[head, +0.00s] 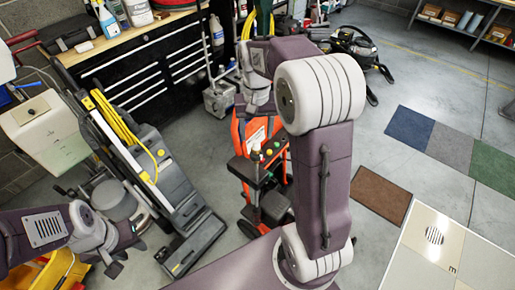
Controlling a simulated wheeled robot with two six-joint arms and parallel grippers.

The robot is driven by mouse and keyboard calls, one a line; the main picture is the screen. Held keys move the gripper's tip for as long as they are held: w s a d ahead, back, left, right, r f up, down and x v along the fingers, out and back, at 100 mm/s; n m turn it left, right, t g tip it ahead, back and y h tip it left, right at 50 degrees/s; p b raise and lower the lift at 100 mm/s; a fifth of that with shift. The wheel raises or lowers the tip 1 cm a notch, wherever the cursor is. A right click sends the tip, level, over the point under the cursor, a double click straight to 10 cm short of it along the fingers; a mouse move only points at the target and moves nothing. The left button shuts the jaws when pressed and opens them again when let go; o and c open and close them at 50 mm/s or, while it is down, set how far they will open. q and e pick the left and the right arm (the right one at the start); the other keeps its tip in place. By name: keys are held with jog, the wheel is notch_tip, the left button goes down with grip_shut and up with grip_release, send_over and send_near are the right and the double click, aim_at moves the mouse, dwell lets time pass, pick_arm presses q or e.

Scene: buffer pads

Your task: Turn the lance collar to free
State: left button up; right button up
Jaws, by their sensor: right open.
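An orange machine (240,130) stands on the floor in the middle, with a dark top panel (257,170) carrying small green, red and yellow parts. I cannot pick out the lance or its collar; my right arm covers part of this area. My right gripper (258,103) points down over the machine's upper part and is open. Whether it touches anything is too small to tell. My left gripper (124,258) is low at the left, open and apparently empty, well apart from the orange machine.
A grey and black floor machine with a yellow cable (118,125) stands between my grippers. A black drawer cabinet (130,75) is behind. A yellow bucket (58,272) is near my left arm. Coloured mats (408,128) lie on the right, where the floor is mostly clear.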

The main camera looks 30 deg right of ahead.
aim_at(256, 145)
notch_tip(256, 145, down, 9)
jog(key=shift+a+r, duration=0.1)
jog(key=shift+r, duration=0.1)
jog(key=shift+f, duration=0.2)
jog(key=c, duration=0.7)
grip_shut()
